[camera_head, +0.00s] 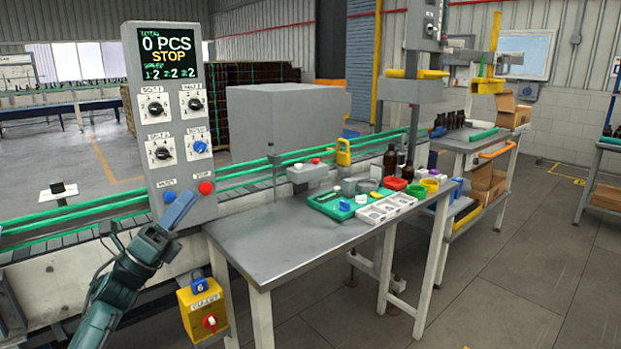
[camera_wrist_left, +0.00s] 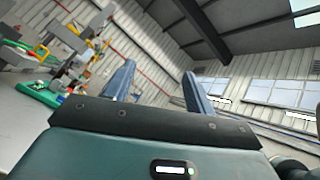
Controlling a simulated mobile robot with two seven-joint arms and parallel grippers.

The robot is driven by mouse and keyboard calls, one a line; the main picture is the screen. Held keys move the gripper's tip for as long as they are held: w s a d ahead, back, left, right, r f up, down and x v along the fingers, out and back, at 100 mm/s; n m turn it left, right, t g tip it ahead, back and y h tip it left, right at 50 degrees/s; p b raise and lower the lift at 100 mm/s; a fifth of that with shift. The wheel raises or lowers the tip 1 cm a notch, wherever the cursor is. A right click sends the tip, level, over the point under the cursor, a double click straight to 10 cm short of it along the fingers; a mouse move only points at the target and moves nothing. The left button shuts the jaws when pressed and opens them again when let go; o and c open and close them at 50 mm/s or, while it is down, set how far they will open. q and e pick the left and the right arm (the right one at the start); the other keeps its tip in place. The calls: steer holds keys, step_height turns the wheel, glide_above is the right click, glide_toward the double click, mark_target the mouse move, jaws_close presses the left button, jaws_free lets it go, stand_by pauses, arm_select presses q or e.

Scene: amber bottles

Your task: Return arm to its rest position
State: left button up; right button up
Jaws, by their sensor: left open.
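My left arm comes in from the lower left of the head view. Its gripper (camera_head: 178,210) is raised in front of the lower part of the grey control panel (camera_head: 172,110), close to the panel's blue and red buttons in the picture. I cannot tell whether it touches the panel. In the left wrist view the two blue fingers of the left gripper (camera_wrist_left: 158,88) stand wide apart with nothing between them. The wrist camera looks up towards the wall and roof. My right gripper is not in view.
A grey table (camera_head: 270,240) stands right of the arm, its near part bare. A green tray (camera_head: 330,205), a white divided tray (camera_head: 386,208) and amber bottles (camera_head: 390,160) are at its far end. A yellow switch box (camera_head: 204,310) hangs below the panel. A conveyor (camera_head: 80,237) runs behind.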

arm_select(q)
steer(key=w+a+f+n+t+y, duration=0.25)
steer(key=w+a+n+y, duration=0.2)
steer(key=n+y, duration=0.75)
steer(key=w+a+f+n+t+y, duration=0.2)
steer(key=w+a+f+n+y, duration=0.35)
steer(key=n, duration=1.05)
step_height(320, 180, down, 9)
steer(key=s+a+n+g+y, duration=0.2)
steer(key=n+g+y, duration=0.25)
steer(key=n, duration=0.45)
steer(key=s+d+f+m+g+h, duration=0.1)
steer(key=s+d+f+g+h, duration=0.1)
steer(key=s+d+f, duration=0.45)
steer(key=s+d+f+m+g+h, duration=0.1)
steer(key=s+d+f, duration=0.3)
steer(key=s+f, duration=0.4)
steer(key=s+d+f+g+h, duration=0.1)
steer(key=s+d+f, duration=0.2)
steer(key=s, duration=0.5)
steer(key=s+d+f+g, duration=0.1)
steer(key=s+d+f, duration=0.1)
steer(key=s, duration=0.5)
steer(key=s+d+f+n+g+h, duration=0.1)
steer(key=s+d+f, duration=0.2)
steer(key=s, duration=0.5)
steer(key=shift+s+d+f+g+h, duration=0.3)
steer(key=shift+d+f, duration=0.05)
steer(key=shift+d, duration=0.55)
steer(key=shift+c, duration=0.4)
